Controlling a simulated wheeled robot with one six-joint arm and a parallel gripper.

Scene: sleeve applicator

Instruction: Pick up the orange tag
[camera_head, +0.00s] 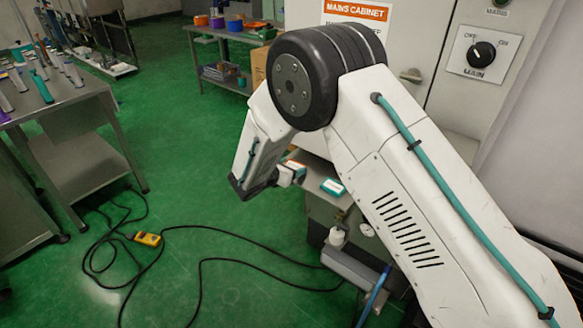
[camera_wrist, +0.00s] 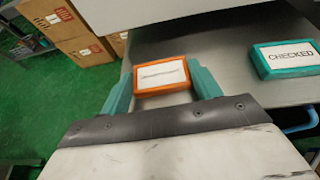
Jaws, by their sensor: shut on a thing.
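The orange tag (camera_wrist: 163,91) is a flat block with an orange rim and a white face bearing small print I cannot read. It sits between the two teal fingers of my gripper (camera_wrist: 162,86), which is shut on it from its left and right sides. In the head view a bit of the orange tag (camera_head: 294,164) shows beside my gripper (camera_head: 290,175), near the grey shelf. I cannot tell whether the tag touches the shelf. A teal tag marked CHECKED (camera_wrist: 285,59) lies apart to the right on the shelf; it also shows in the head view (camera_head: 333,187).
The grey shelf (camera_wrist: 215,50) is under a light panel at the front of the mains cabinet (camera_head: 355,35). Cardboard boxes (camera_wrist: 75,35) stand at the left. A yellow pendant (camera_head: 148,239) and black cables lie on the green floor. A steel table (camera_head: 90,90) stands far left.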

